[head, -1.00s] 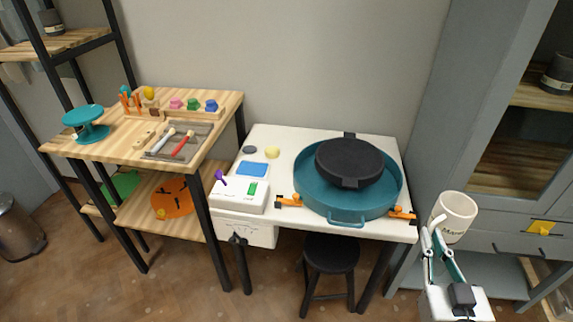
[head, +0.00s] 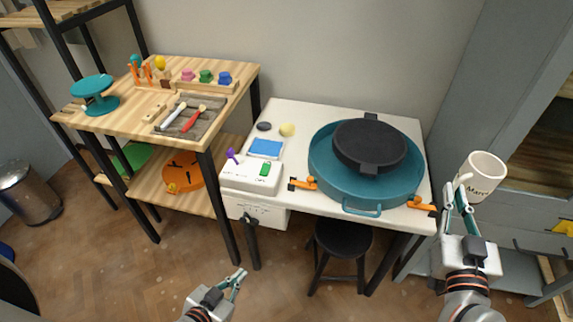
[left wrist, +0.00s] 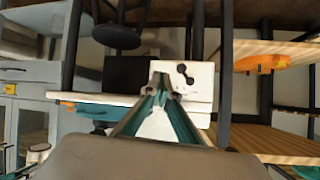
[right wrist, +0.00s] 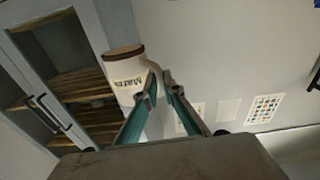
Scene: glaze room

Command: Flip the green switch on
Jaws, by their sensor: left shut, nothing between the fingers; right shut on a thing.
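The green switch (head: 265,168) sits on top of a white control box (head: 250,183) at the front left of the white table, beside a purple switch (head: 232,156). Which way the green switch is set is too small to tell. My left gripper (head: 237,277) is shut and empty, low in front of the table and well below the box. In the left wrist view its fingertips (left wrist: 160,84) point toward the white box front (left wrist: 195,85). My right gripper (head: 457,190) is shut on the handle of a white mug (head: 484,176), held right of the table; the mug also shows in the right wrist view (right wrist: 127,76).
A teal wheel basin (head: 325,185) with a black disc (head: 370,145) fills the table's right part, with orange clamps at its front. A black stool (head: 343,238) stands under the table. A wooden shelf table (head: 140,120) stands at left, a grey cabinet at right.

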